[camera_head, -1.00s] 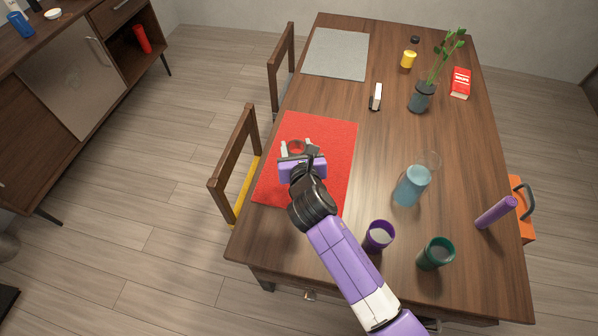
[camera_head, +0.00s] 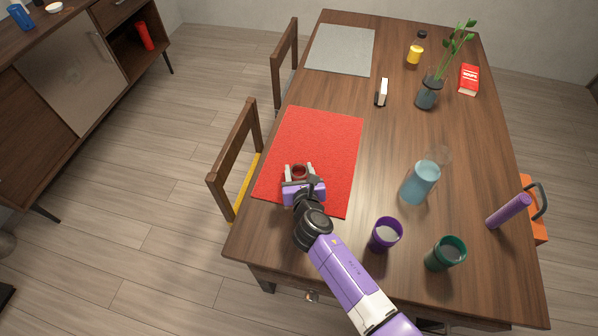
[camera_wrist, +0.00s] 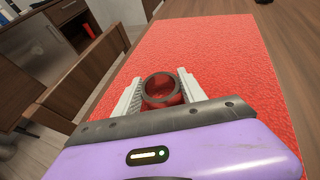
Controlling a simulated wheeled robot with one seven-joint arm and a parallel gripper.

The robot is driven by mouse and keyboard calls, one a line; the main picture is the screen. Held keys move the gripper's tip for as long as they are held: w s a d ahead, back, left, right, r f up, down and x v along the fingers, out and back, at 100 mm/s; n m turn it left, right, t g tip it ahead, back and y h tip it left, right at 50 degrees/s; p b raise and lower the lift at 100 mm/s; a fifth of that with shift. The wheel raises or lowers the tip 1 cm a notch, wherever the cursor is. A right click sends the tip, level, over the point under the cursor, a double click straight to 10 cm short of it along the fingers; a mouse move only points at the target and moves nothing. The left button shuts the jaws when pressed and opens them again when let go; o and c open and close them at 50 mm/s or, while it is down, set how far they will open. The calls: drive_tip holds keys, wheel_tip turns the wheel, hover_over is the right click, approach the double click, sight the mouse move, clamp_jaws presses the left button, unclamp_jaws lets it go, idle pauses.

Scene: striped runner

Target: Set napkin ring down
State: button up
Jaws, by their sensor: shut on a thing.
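The napkin ring (camera_wrist: 161,90) is a dark red-brown ring with an open centre. It sits between the two pale fingers of my gripper (camera_wrist: 158,92), which is shut on it. In the head view, my gripper (camera_head: 299,172) and the ring (camera_head: 299,170) are over the near left part of the red placemat (camera_head: 325,140). In the wrist view, the red placemat (camera_wrist: 215,60) fills the ground beyond and beside the ring. I cannot tell whether the ring touches the mat.
A grey placemat (camera_head: 341,49) lies at the far left. A wooden chair (camera_head: 236,155) stands at the left edge. Most of the red mat is clear.

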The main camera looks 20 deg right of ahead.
drive_tip(key=o, duration=1.4)
drive_tip(key=shift+c, duration=0.2)
drive_tip(key=shift+s+r, duration=0.15)
drive_tip(key=shift+s, duration=0.05)
drive_tip(key=p+v, duration=0.1)
drive_tip(key=v, duration=1)
drive_tip(key=shift+s+a, duration=0.15)
drive_tip(key=shift+s, duration=0.15)
